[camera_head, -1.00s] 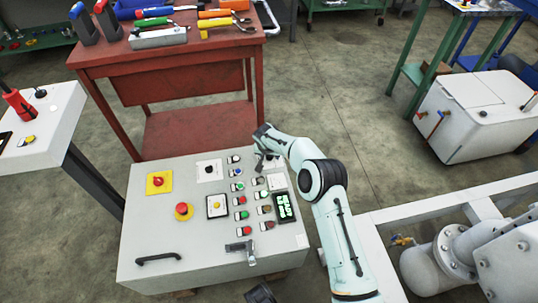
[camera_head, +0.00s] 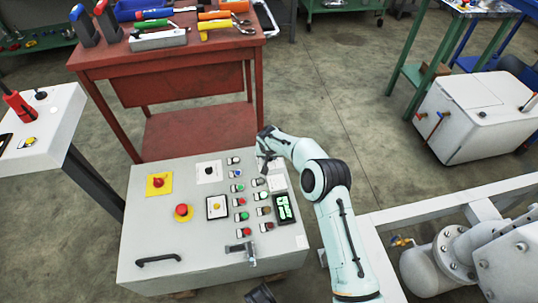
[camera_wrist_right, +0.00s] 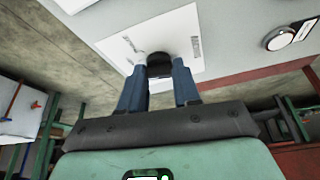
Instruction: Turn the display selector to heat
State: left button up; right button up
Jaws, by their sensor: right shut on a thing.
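The selector (camera_wrist_right: 159,66) is a black knob on a white plate (camera_wrist_right: 176,29) with small lettering too blurred to read. In the right wrist view my right gripper (camera_wrist_right: 159,73) has its two fingers closed around the knob. In the head view my right gripper (camera_head: 266,165) is over the far right of the grey control panel (camera_head: 200,245) and hides the knob. The dark display (camera_head: 284,208) shows green characters, too small to read. A dark piece (camera_head: 261,293) at the bottom edge may be my left gripper; its fingers cannot be made out.
Several coloured buttons (camera_head: 241,215) stand left of the display. A red emergency button (camera_head: 182,211), a yellow-backed switch (camera_head: 158,183) and another black selector (camera_head: 209,170) are further left. A red tool table (camera_head: 110,65) stands behind the panel. White frame and pipework (camera_head: 440,250) are at right.

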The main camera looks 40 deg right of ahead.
jog(key=n+y, duration=0.1)
jog(key=n, duration=0.2)
jog(key=shift+s+d, duration=0.1)
jog(key=shift+d, duration=0.05)
pick_arm(q)
jog(key=shift+s, duration=0.2)
pick_arm(e)
jog(key=shift+n+t+y, duration=0.5)
jog(key=shift+n+y, duration=0.1)
jog(key=shift+n, duration=0.9)
pick_arm(q)
jog(key=shift+f, duration=0.1)
pick_arm(e)
jog(key=o, duration=1.1)
jog(key=shift+c, duration=0.2)
pick_arm(q)
jog(key=w+d+r+t+p, duration=0.1)
jog(key=w+r+t+p, duration=0.2)
jog(key=w, duration=0.5)
notch_tip(320, 180, up, 2)
jog(key=shift+r+m+p, duration=0.15)
jog(key=shift+m+p, duration=0.15)
jog(key=shift+p, duration=0.15)
pick_arm(e)
jog(key=d+v, duration=0.1)
jog(key=v, duration=1.2)
jog(key=shift+a+r, duration=0.25)
jog(key=shift+a, duration=0.15)
